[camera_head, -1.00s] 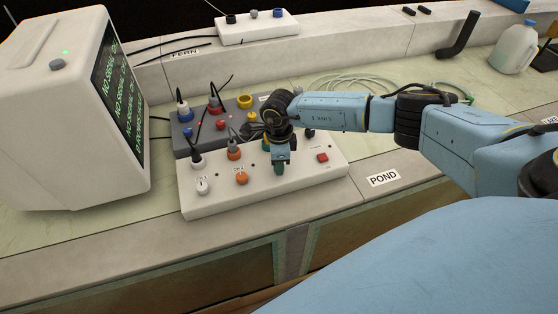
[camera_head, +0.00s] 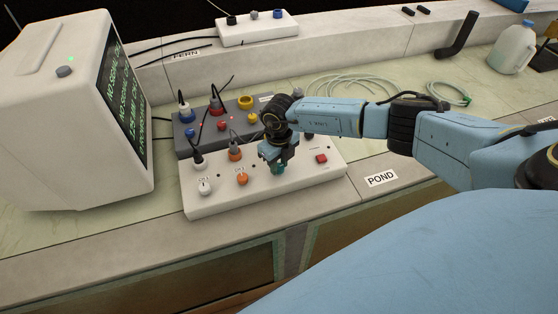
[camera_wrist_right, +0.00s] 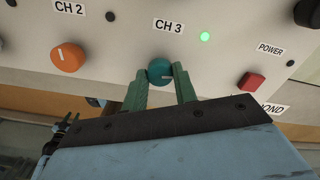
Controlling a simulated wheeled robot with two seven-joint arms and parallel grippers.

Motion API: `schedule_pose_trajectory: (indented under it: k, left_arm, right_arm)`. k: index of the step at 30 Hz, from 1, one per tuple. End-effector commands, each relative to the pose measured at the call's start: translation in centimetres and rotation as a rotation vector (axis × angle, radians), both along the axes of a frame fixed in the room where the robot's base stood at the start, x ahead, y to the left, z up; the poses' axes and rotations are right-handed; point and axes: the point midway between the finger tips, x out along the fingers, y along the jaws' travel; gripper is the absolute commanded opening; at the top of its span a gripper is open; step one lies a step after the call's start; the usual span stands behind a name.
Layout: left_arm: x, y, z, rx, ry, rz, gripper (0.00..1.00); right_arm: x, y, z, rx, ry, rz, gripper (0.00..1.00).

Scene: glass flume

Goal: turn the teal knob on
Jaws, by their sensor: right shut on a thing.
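The teal knob (camera_wrist_right: 160,71) is on the white panel box (camera_wrist_right: 220,25) under the label CH 3, and a pale pointer line shows on its face. My right gripper (camera_wrist_right: 161,80) has its green fingers on both sides of the knob, closed on it. In the head view the teal knob (camera_head: 278,169) shows just below my right gripper (camera_head: 279,161), partly covered by it. A green light (camera_wrist_right: 205,37) is lit to the right of the CH 3 label.
An orange knob (camera_wrist_right: 67,58) under CH 2 and a red power switch (camera_wrist_right: 250,81) flank the teal knob. A white knob (camera_head: 205,187) is further left. A grey box (camera_head: 185,147) with plugs stands behind, and a monitor (camera_head: 50,120) at left.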

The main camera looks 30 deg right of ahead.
Motion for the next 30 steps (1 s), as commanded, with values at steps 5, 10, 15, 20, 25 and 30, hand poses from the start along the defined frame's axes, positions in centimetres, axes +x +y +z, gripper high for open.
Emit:
schedule_pose_trajectory:
  k: [5, 10, 15, 20, 25, 30]
  left_arm:
    - [0.0, -0.01, 0.49, 0.0, 0.0, 0.0, 0.36]
    - [0.01, 0.0, 0.68, 0.0, 0.0, 0.0, 0.36]
    - [0.01, 0.0, 0.75, 0.0, 0.0, 0.0, 0.36]
    - [0.01, 0.0, 0.75, 0.0, 0.0, 0.0, 0.36]
    - [0.02, -0.01, 0.75, 0.0, 0.0, 0.0, 0.36]
    - [0.01, 0.0, 0.74, 0.0, 0.0, 0.0, 0.36]
  right_arm:
    - [0.13, 0.0, 0.2, 0.001, -0.003, -0.095, 0.05]
    - [0.13, 0.01, 0.17, 0.001, -0.003, -0.149, 0.05]
    - [0.14, 0.0, 0.14, 0.002, -0.004, -0.173, 0.05]
    - [0.15, -0.01, 0.13, 0.002, -0.004, -0.18, 0.05]
    - [0.17, -0.02, 0.13, 0.002, -0.004, -0.179, 0.05]
    - [0.16, -0.02, 0.13, 0.002, -0.004, -0.179, 0.4]
